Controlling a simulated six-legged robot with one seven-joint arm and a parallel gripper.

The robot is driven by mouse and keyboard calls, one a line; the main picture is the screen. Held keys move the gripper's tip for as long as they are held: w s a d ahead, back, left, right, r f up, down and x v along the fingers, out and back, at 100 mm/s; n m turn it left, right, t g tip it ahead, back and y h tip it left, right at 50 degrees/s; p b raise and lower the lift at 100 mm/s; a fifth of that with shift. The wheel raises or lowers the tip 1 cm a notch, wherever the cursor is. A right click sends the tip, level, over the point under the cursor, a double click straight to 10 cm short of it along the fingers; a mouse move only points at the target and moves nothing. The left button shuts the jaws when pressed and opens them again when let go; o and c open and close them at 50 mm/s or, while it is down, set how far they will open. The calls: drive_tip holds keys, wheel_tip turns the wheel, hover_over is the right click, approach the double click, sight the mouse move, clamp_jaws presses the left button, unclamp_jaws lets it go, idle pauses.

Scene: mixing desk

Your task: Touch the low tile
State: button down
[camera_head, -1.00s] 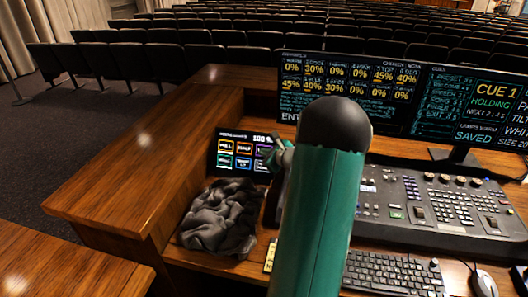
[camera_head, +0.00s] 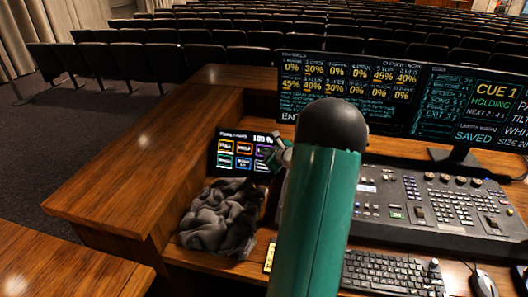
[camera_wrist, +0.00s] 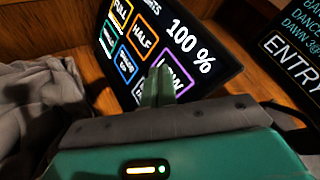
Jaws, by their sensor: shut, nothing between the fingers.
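The touch panel (camera_head: 222,168) stands tilted on the desk, left of my arm, with several colour-framed tiles and "100 %" above them. In the wrist view, FULL (camera_wrist: 121,13) and HALF (camera_wrist: 143,43) lie in its upper row. The purple-framed tile (camera_wrist: 187,72) comes after HALF in that row; my fingers partly cover its label, so I cannot read it fully. My gripper (camera_wrist: 158,73) is shut and empty, its tips in front of that tile's left part. I cannot tell whether they touch the glass. In the head view my gripper (camera_head: 279,153) is at the panel's right edge.
A crumpled grey cloth (camera_head: 220,217) lies just in front of the panel. A lighting console (camera_head: 430,205), a keyboard (camera_head: 385,272) and a mouse (camera_head: 483,283) are to the right. Wide monitors (camera_head: 350,85) stand behind. A raised wooden ledge (camera_head: 150,150) borders the left.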

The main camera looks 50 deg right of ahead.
idle(0.5)
drive_tip(key=shift+s+a+r, duration=0.25)
drive_tip(key=shift+a+r, duration=0.05)
drive_tip(key=shift+a, duration=0.15)
drive_tip(key=shift+a, duration=0.1)
drive_tip(key=a, duration=0.1)
drive_tip(key=s+a+r, duration=0.1)
drive_tip(key=a+r, duration=0.1)
drive_tip(key=a, duration=0.1)
drive_tip(key=shift+s+r, duration=0.2)
drive_tip(key=shift+s, duration=0.15)
idle(0.8)
